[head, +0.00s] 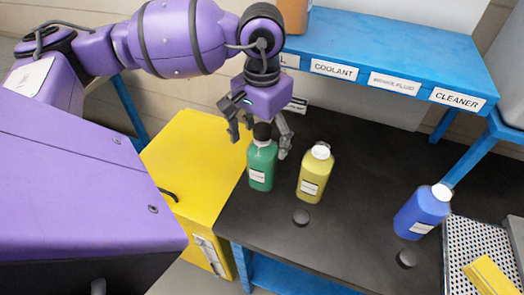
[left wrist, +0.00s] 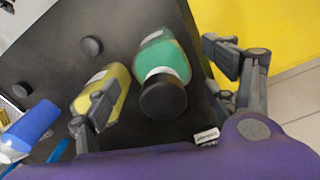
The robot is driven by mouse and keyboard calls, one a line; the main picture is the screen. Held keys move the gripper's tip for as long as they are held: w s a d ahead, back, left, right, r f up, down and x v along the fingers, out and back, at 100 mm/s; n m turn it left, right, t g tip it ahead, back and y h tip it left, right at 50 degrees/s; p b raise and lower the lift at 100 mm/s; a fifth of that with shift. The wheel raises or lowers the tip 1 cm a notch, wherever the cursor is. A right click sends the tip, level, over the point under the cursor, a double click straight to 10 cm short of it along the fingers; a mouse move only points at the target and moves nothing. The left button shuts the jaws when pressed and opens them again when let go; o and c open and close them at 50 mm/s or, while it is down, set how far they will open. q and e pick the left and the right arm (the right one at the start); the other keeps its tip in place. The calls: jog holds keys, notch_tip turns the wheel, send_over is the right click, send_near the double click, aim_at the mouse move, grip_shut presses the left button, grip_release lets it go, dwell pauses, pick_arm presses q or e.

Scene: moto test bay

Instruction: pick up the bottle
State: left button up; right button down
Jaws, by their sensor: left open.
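A green bottle (head: 262,166) with a black cap stands upright near the left edge of the dark bench top (head: 365,185). My left gripper (head: 259,140) is open above it, with its fingers at either side of the cap. In the left wrist view the green bottle (left wrist: 160,55) lies between the spread fingers (left wrist: 166,90), its black cap toward the camera. A yellow bottle (head: 314,172) with a white cap stands just right of it; in the wrist view one finger overlaps it (left wrist: 88,98). A blue bottle (head: 422,212) stands farther right. My right gripper is not in view.
A blue shelf (head: 400,45) with labels including COOLANT and CLEANER runs behind the bench. A yellow cabinet (head: 190,165) stands left of it. Black discs (head: 301,217) lie on the bench front. A perforated metal tray (head: 468,250) is at right.

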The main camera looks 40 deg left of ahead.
pick_arm(q)
notch_tip(320, 180, down, 3)
jog(key=shift+w+f, duration=0.15)
jog(key=shift+c, duration=0.3)
grip_shut()
